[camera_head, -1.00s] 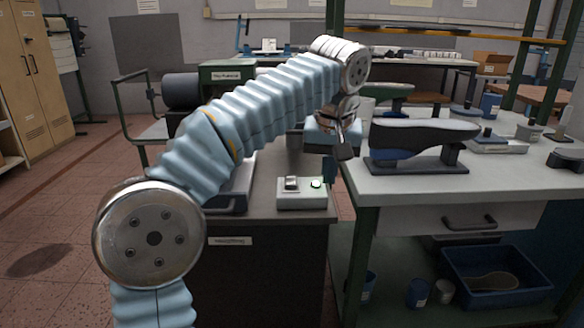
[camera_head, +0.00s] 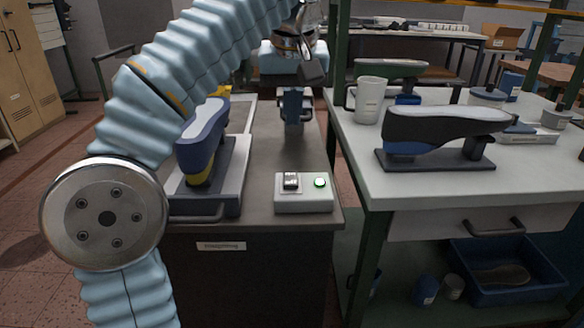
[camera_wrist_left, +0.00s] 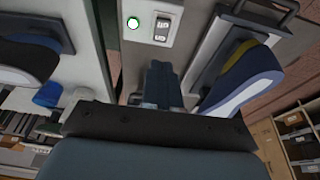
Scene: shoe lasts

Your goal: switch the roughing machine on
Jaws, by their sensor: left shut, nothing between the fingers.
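The pale control box (camera_head: 303,204) sits at the front of the dark-fronted bench, whose label (camera_head: 221,246) looks like "roughing". It carries a black-and-silver rocker switch (camera_head: 291,181) and a round green-rimmed button (camera_head: 320,183) with a bright centre. In the left wrist view the rocker (camera_wrist_left: 161,28) and the button (camera_wrist_left: 134,23) show beyond the fingers. My left gripper (camera_head: 295,122) is shut and empty, pointing down behind the box and apart from it. Its fingers also show in the left wrist view (camera_wrist_left: 162,72). My right gripper is not in view.
A blue and yellow shoe (camera_head: 202,135) stands on a grey fixture left of the box. On the right, a pale table (camera_head: 360,150) holds a dark shoe on a stand (camera_head: 440,125) and a white mug (camera_head: 369,98).

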